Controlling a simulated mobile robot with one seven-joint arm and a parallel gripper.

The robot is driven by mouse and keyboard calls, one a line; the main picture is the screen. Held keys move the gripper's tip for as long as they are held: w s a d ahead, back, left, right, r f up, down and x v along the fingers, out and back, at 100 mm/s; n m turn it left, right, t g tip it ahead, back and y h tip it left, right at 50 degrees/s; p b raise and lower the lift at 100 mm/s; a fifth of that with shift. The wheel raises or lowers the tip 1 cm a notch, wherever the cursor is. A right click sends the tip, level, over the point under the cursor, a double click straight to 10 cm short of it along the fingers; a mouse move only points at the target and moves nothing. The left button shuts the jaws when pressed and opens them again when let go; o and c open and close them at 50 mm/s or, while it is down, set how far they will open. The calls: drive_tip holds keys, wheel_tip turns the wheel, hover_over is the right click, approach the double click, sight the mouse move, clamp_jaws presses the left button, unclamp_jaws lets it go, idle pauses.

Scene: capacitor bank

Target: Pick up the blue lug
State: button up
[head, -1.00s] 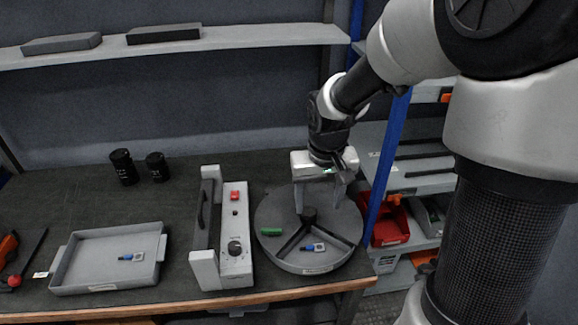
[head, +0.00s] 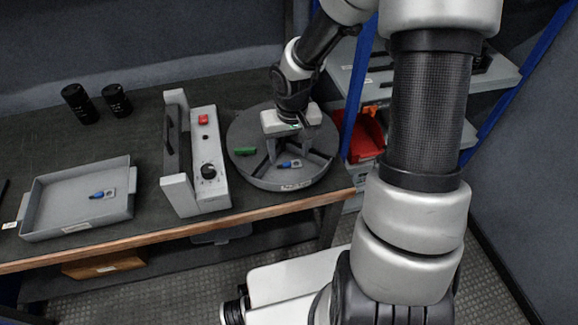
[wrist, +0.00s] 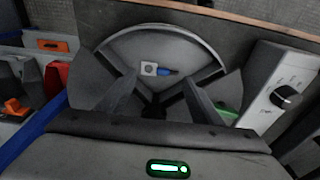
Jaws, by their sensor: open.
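A blue lug (head: 290,164) with a pale flat end lies in the front section of a round grey divided tray (head: 252,177). In the wrist view the lug (wrist: 166,71) lies just beyond and between the fingertips, apart from them. My gripper (head: 288,153) is open and empty, above the round tray; its two fingers also show in the wrist view (wrist: 160,84). A green piece (head: 245,151) lies in the tray's left section, partly hidden by a finger in the wrist view. A similar blue piece (head: 103,194) lies in a rectangular grey tray (head: 75,227) at the left.
A grey control box (head: 210,187) with a handle, red button and black knob stands close left of the round tray. Two black cylinders (head: 80,103) stand behind. A blue post (head: 361,82) and a red bin (head: 366,137) are close on the right. The table's front edge is near.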

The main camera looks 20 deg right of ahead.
sight(289, 163)
wheel_tip(289, 163, down, 3)
drive_tip(key=shift+w+f+b, duration=0.1)
drive_tip(key=shift+w+b, duration=0.05)
drive_tip(key=shift+b, duration=0.25)
drive_tip(key=shift+c, duration=0.4)
drive_tip(key=c, duration=0.6)
